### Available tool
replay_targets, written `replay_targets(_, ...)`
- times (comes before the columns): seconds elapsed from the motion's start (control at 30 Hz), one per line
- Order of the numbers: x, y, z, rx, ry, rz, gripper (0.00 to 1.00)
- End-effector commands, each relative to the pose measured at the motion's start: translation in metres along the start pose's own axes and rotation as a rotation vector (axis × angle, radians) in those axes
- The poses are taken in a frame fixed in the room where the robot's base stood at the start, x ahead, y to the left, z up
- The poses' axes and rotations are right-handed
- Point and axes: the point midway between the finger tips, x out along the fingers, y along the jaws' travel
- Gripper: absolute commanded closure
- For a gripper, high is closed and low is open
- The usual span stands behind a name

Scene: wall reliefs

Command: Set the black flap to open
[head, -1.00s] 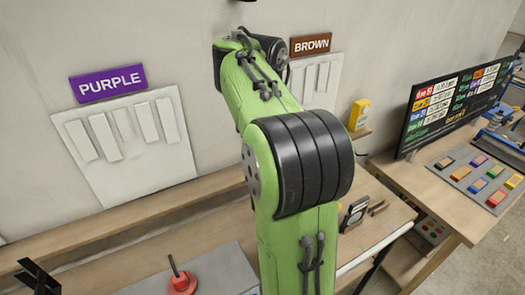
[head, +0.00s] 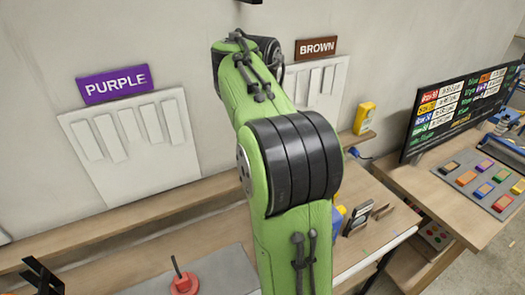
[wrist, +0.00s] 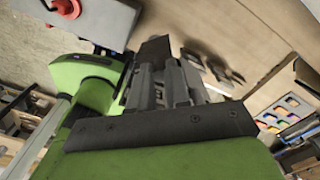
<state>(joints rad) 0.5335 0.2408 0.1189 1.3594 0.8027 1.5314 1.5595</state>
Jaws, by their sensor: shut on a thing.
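A dark, flat piece that looks like the black flap (wrist: 155,48) shows at the fingertips in the wrist view. My gripper (wrist: 160,68) is shut on it, with the grey fingers close around its near edge. The flap's hinge and its exact angle cannot be made out. In the head view my green arm stands in front, and the gripper and flap cannot be made out behind it.
A grey box bears a red knob (head: 184,284), also in the wrist view (wrist: 66,6). The PURPLE panel (head: 135,150) and BROWN panel (head: 325,82) hang on the wall. A yellow object (head: 364,118) and a dark board (head: 455,105) stand right. A wooden ledge (head: 130,222) runs below.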

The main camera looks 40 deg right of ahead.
Motion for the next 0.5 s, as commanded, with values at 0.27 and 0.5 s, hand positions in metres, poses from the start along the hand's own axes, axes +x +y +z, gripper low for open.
replay_targets(0.27,0.000,0.003,0.009,-0.263,-0.001,-0.002,1.00)
replay_targets(0.5,0.000,0.006,0.015,-0.477,-0.001,-0.002,1.00)
